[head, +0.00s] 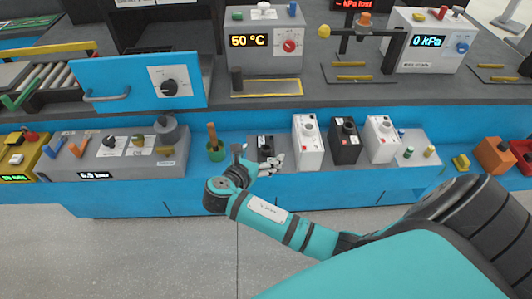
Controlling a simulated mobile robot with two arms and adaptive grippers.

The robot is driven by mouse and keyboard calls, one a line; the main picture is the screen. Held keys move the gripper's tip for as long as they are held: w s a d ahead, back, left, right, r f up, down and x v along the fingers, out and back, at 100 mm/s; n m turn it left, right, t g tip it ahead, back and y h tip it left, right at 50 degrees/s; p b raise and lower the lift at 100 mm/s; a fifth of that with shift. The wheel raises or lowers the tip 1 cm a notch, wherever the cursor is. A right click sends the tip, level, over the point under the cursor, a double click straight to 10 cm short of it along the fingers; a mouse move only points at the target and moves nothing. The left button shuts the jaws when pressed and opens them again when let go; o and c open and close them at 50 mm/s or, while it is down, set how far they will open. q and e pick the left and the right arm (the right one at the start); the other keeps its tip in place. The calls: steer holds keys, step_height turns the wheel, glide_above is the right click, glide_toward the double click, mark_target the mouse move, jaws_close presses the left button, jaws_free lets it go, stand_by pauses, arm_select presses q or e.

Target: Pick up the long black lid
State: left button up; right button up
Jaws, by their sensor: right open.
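My right gripper (274,163) is at the front edge of the blue bench, its pale fingers apart. It is in front of and partly over a low black piece (265,143), which looks like the long black lid; its lower part is hidden by the gripper. I cannot tell whether they touch. My left gripper is not in view.
A green pot (215,151) with a brown handle stands just left of the gripper. A grey console (115,158) is further left. A grey tray (422,138) with small cylinders lies right of the boxes. Machines with displays stand on the dark shelf behind.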

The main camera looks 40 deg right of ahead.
steer(key=x, duration=0.2)
steer(key=shift+w+d+f, duration=0.15)
steer(key=shift+d, duration=0.15)
steer(key=shift+c, duration=0.5)
steer(key=shift+a, duration=0.1)
steer(key=c, duration=1.4)
steer(key=shift+f, duration=0.1)
steer(key=shift+c, duration=0.2)
